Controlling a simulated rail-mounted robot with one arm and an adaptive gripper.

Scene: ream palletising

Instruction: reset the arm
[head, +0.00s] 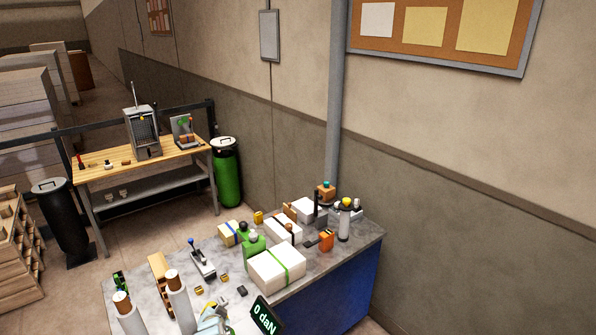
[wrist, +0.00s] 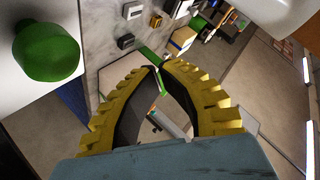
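My gripper (wrist: 158,67) shows in the wrist view as two yellow ribbed fingers with dark inner faces. They bow outward, and their tips come together at the middle of the picture. I see nothing clearly held between them; a green strip shows behind the tips. In the head view the fingers cannot be made out.
A wooden bench (head: 140,161) and a green bin (head: 228,175) stand behind. Floor between them is clear.

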